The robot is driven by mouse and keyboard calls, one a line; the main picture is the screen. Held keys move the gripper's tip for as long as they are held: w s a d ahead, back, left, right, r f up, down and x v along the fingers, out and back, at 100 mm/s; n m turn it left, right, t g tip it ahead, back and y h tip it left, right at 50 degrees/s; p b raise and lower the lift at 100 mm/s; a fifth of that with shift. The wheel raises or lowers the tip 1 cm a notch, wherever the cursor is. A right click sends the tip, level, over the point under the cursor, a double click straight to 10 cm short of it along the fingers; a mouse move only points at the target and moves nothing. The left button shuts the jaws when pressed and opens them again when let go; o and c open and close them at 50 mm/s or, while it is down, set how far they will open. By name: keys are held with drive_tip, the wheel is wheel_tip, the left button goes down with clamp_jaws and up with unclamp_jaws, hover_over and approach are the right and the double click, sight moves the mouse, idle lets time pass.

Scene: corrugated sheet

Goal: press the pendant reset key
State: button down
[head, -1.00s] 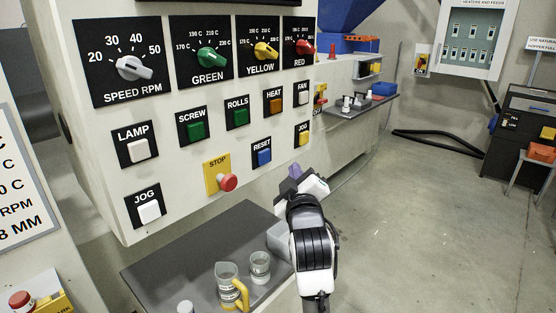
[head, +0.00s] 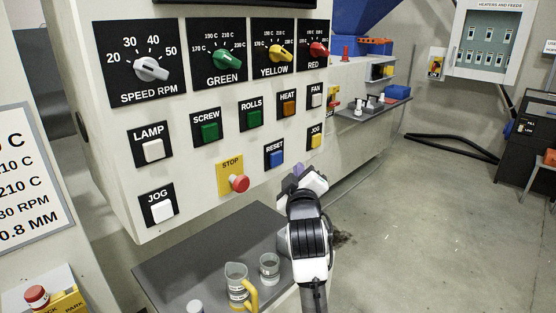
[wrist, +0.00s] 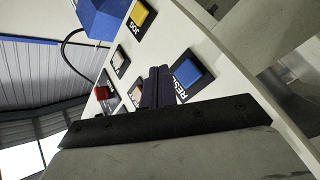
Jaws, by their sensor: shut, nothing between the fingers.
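The blue RESET key (head: 276,158) is a square button on a black plate, low on the cream control panel (head: 215,170). In the wrist view the RESET key (wrist: 187,73) lies just right of my gripper's fingers, its label partly hidden behind the gripper body. My gripper (head: 299,170) is below and right of the key in the head view. Its dark purple fingers (wrist: 159,72) are together and empty, pointing toward the panel. I cannot tell how far the tips are from the panel; no contact shows.
The red STOP button (head: 239,184) is left of RESET and the yellow JOG key (head: 316,141) is to its upper right. Below the panel, a grey shelf (head: 190,255) holds a jug (head: 235,283) and a cup (head: 269,268). The floor at right is open.

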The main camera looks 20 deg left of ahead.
sight(282, 157)
drive_tip(key=shift+w+a, duration=0.35)
drive_tip(key=shift+a, duration=0.6)
drive_tip(key=shift+w+a, duration=0.3)
drive_tip(key=shift+a, duration=0.6)
drive_tip(key=shift+a, duration=0.1)
idle(0.5)
drive_tip(key=shift+w+a+p, duration=0.15)
drive_tip(key=shift+a+p, duration=0.15)
drive_tip(key=shift+w+a, duration=0.15)
drive_tip(key=shift+a, duration=0.25)
idle(0.7)
drive_tip(key=shift+d, duration=0.1)
drive_tip(key=shift+s+d, duration=0.3)
drive_tip(key=shift+d, duration=0.4)
drive_tip(key=shift+s+d, duration=0.3)
drive_tip(key=shift+d, duration=0.5)
drive_tip(key=shift+s+d, duration=0.25)
drive_tip(key=shift+d, duration=0.5)
drive_tip(key=shift+s+d, duration=0.3)
drive_tip(key=shift+d, duration=0.5)
